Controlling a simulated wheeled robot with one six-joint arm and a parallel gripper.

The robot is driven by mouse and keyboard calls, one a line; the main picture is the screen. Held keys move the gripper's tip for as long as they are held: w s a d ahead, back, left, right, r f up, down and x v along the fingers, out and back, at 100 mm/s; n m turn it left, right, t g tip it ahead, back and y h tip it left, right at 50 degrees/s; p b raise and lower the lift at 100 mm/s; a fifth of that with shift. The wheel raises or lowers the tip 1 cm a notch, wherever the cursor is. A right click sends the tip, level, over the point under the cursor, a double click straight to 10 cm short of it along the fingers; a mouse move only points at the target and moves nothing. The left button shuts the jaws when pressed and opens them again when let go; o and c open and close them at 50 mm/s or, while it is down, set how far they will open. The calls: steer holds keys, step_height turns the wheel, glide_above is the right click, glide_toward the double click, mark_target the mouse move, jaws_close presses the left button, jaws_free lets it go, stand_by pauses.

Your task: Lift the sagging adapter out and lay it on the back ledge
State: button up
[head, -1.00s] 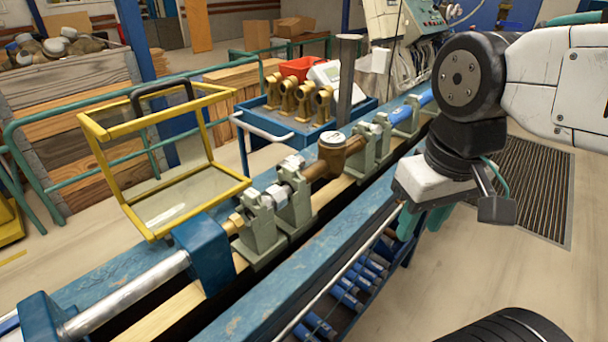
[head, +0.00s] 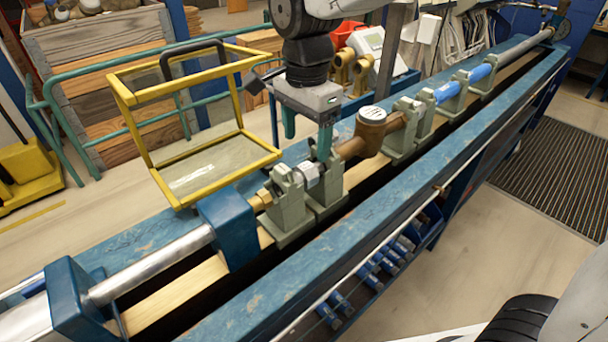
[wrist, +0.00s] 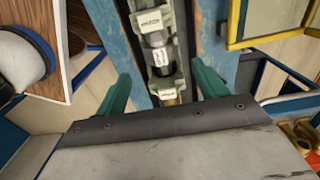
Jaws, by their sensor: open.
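A short silver adapter (head: 308,173) lies in line between two grey-green cradles (head: 290,208) on the bench. My gripper (head: 307,140) points down just above the adapter, green fingers apart and empty. In the wrist view my gripper (wrist: 162,88) has one finger on each side of the adapter's line. The far blue ledge (head: 125,235) of the bench runs behind the cradles and looks bare near them.
A brass meter (head: 370,128) with a white cap sits just right of the adapter. A yellow-framed guard (head: 205,150) stands open behind the cradles, close to my gripper. A blue clamp block (head: 228,230) and silver cylinder (head: 150,265) lie to the left. The near blue rail (head: 300,270) is clear.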

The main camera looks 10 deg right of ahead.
mark_target(305, 166)
step_height(305, 166, down, 8)
steer(key=shift+r, duration=0.2)
steer(key=c, duration=1.3)
